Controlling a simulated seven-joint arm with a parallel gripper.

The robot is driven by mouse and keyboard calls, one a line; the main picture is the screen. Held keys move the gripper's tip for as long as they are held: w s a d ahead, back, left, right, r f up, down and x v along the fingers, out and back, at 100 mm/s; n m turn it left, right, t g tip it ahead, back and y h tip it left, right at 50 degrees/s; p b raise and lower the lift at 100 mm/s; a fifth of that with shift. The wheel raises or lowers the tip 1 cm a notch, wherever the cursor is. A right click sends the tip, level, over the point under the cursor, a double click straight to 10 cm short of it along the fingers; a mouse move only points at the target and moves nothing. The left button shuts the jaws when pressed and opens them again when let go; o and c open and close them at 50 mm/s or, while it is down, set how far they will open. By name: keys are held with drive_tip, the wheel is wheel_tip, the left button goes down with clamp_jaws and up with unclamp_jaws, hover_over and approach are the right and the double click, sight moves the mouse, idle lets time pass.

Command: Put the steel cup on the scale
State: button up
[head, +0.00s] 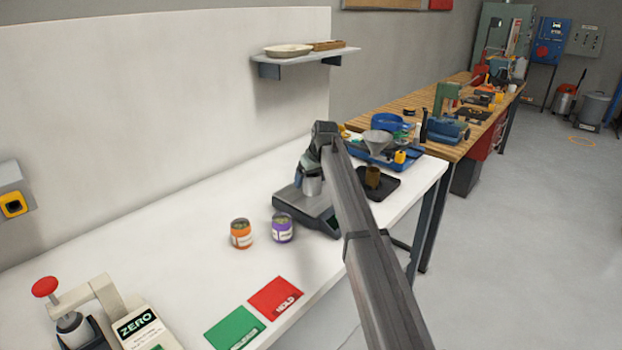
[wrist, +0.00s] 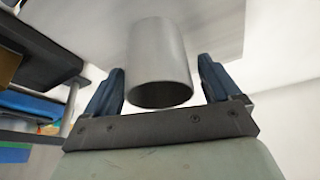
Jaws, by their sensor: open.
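The steel cup (head: 312,185) stands upright on the scale (head: 296,204) in the head view, below my gripper (head: 313,168). In the wrist view, which looks upside down, the cup (wrist: 160,58) has its dark open mouth towards my gripper (wrist: 161,76) and its base against the pale scale plate (wrist: 218,28). My gripper is open, with one blue finger on each side of the cup. A gap shows between the cup and each finger. My arm covers part of the scale's right side in the head view.
An orange can (head: 241,234) and a purple can (head: 282,228) stand just in front of the scale. A dark tray (head: 381,188) with a brown cup lies right of it. Green (head: 235,328) and red (head: 275,298) cards and a ZERO device (head: 137,324) are nearer.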

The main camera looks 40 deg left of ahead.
drive_tip(key=v, duration=1.2)
drive_tip(key=shift+r, duration=0.2)
idle(0.9)
